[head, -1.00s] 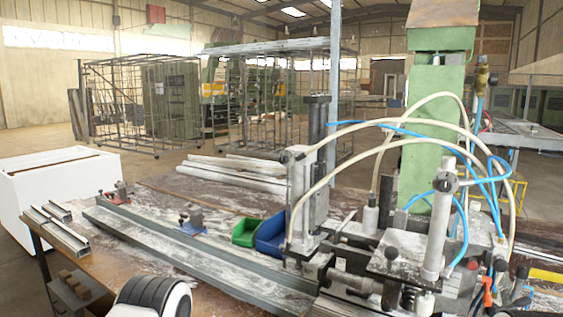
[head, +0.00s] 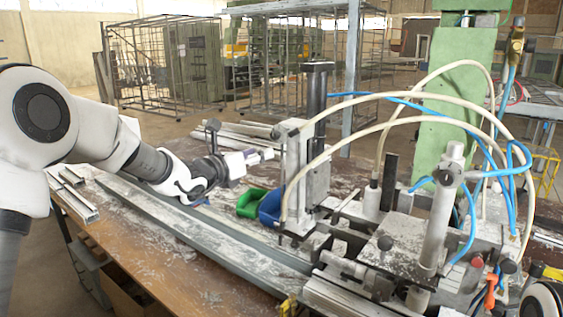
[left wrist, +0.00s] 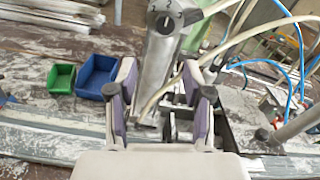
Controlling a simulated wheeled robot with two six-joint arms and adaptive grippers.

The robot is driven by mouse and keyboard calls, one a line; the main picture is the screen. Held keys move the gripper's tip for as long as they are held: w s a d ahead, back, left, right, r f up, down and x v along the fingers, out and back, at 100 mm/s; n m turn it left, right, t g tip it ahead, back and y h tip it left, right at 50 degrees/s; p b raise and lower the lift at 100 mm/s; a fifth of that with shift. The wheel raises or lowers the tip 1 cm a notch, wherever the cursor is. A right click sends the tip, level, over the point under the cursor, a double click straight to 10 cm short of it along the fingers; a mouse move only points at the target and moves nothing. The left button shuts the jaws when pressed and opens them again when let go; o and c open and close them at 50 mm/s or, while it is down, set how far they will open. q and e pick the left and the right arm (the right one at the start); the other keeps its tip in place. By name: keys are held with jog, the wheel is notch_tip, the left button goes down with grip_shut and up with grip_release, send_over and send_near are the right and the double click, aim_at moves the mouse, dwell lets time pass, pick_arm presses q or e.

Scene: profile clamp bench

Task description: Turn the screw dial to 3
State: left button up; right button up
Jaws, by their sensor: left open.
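The screw dial (left wrist: 167,21) shows in the left wrist view as a grey round face with dark numerals and a dark mark in its middle. It sits at the top end of a grey metal post (left wrist: 153,72). A 3 seems to show at its upper right; I cannot tell the setting. In the head view the tall dark post (head: 317,95) of the clamp shows, but its dial face cannot be read. My left gripper (head: 248,158) is open and empty, left of the clamp and apart from it. Its two pads (left wrist: 160,84) show on either side of the post in the wrist view.
A green bin (head: 250,203) and a blue bin (head: 271,206) stand on the bench left of the clamp. Pale hoses (head: 400,95) and blue hoses arch over the machine. A long metal profile (head: 200,235) lies along the bench front.

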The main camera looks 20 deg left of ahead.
aim_at(273, 136)
pick_arm(q)
jog(key=w+r+p, duration=0.1)
jog(key=w, duration=0.1)
jog(key=w+d+r+p, duration=0.1)
jog(key=w+p, duration=0.1)
jog(key=w+d+r+p, duration=0.1)
jog(key=w, duration=0.1)
jog(key=shift+w+d+p, duration=0.1)
jog(key=shift+w+p, duration=0.1)
jog(key=shift+p, duration=0.1)
jog(key=shift+s+a, duration=0.2)
jog(key=shift+s, duration=0.1)
jog(key=shift+d, duration=0.1)
grip_shut()
pick_arm(e)
jog(key=r, duration=0.4)
jog(key=shift+s+a+r, duration=0.2)
jog(key=shift+s+r, duration=0.1)
jog(key=shift+r, duration=0.1)
